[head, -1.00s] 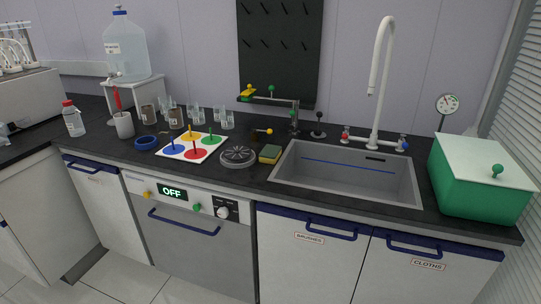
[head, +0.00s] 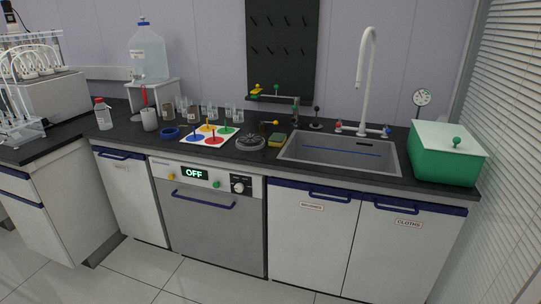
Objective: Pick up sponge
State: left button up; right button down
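A green box with a white lid (head: 446,152) stands at the right end. The round disc (head: 251,142), a white board with coloured discs (head: 209,134) and glassware are to the left. The floor (head: 170,275) in front is clear.

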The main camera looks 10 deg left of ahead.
aim_at(276, 140)
jog(key=z, duration=1.9)
jog(key=k, duration=0.1)
jog(key=u, duration=3)
jog(key=i, duration=1)
jog(key=z, duration=0.85)
jog(key=i, duration=0.8)
jog(key=z, duration=0.8)
